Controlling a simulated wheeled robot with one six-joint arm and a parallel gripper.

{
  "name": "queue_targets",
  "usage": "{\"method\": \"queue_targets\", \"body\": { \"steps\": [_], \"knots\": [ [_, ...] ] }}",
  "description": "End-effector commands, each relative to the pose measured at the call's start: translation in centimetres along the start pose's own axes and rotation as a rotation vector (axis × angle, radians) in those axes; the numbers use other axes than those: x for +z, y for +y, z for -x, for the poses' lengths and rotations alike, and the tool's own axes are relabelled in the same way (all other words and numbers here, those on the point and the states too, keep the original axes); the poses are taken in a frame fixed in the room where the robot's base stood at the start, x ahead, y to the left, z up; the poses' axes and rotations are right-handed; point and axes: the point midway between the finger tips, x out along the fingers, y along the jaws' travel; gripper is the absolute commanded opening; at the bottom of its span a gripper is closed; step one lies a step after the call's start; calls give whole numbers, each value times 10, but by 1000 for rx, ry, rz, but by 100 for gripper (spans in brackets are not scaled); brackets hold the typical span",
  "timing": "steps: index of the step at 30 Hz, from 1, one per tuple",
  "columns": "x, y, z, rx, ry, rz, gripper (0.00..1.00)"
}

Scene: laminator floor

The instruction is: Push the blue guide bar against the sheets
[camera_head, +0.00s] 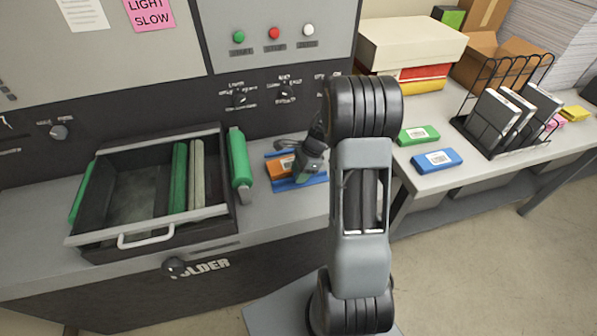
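Blue bar-like pieces (300,184) lie on the grey machine ledge, in front of and behind a small orange block with a white label (279,168). I cannot tell whether they are one part or which is the guide bar. My gripper (304,178) is lowered over the right end of these pieces, right beside the orange block. Its fingers are small and dark, and I cannot tell whether they touch anything or are open. No loose sheets can be clearly made out in the open drawer (150,235) at the left, which holds green and pale bars (180,178).
A green roller (238,158) stands between the drawer and my gripper. My arm hides part of the ledge and panel. A side table at the right holds a green box (418,135), a blue box (437,160), a wire rack (505,120) and cartons.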

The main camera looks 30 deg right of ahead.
Motion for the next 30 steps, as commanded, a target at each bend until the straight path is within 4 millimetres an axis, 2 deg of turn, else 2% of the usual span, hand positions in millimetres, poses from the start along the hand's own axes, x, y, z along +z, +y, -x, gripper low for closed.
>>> {"method": "queue_targets", "body": {
  "steps": [8,11,14,24,30],
  "knots": [
    [0,0,1,-1,1,1,43],
    [0,-1,8,-2,1,3,43],
    [0,-1,23,-5,1,2,43],
    [0,-1,92,-4,2,3,43],
    [1,-1,121,-3,2,2,43]
  ]
}}
